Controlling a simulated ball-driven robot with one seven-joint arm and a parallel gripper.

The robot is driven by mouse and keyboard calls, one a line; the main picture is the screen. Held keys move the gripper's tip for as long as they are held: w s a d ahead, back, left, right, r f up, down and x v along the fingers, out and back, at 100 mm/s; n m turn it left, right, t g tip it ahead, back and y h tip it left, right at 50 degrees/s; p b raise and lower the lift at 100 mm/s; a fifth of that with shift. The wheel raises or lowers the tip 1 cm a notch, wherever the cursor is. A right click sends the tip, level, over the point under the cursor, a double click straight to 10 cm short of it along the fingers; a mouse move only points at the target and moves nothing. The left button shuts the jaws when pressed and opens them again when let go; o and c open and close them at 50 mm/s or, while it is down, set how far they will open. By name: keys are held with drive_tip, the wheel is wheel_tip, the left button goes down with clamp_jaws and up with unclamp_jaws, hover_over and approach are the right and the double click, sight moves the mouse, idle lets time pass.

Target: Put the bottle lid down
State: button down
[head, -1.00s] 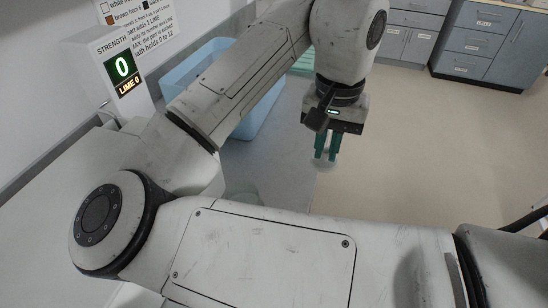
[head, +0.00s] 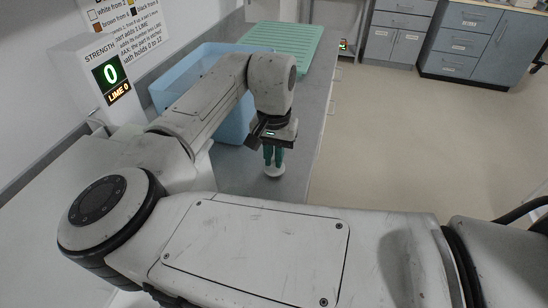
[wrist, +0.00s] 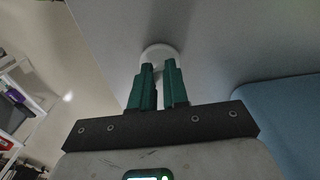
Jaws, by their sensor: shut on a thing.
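The bottle lid (head: 274,172) is a small white round disc at the tips of my gripper (head: 273,160) in the head view. My gripper has green fingers pointing down and is shut on the lid, over the grey counter (head: 234,172) near its right edge. In the wrist view, the white lid (wrist: 158,53) shows beyond the green fingertips of my gripper (wrist: 160,68). I cannot tell whether the lid touches the counter. No bottle is clearly visible.
A blue bin (head: 233,122) stands on the counter left of my gripper, and shows in the wrist view (wrist: 285,110). A green ribbed rack (head: 285,42) lies behind. A display reading 0, LIME 0 (head: 111,76) stands at left. Bare counter surrounds the lid; open floor lies right.

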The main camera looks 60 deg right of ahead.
drive_tip(key=shift+f, duration=0.5)
drive_tip(key=c, duration=1.1)
unclamp_jaws()
drive_tip(key=shift+f, duration=0.1)
wheel_tip(320, 180, up, 12)
drive_tip(key=shift+r, duration=0.15)
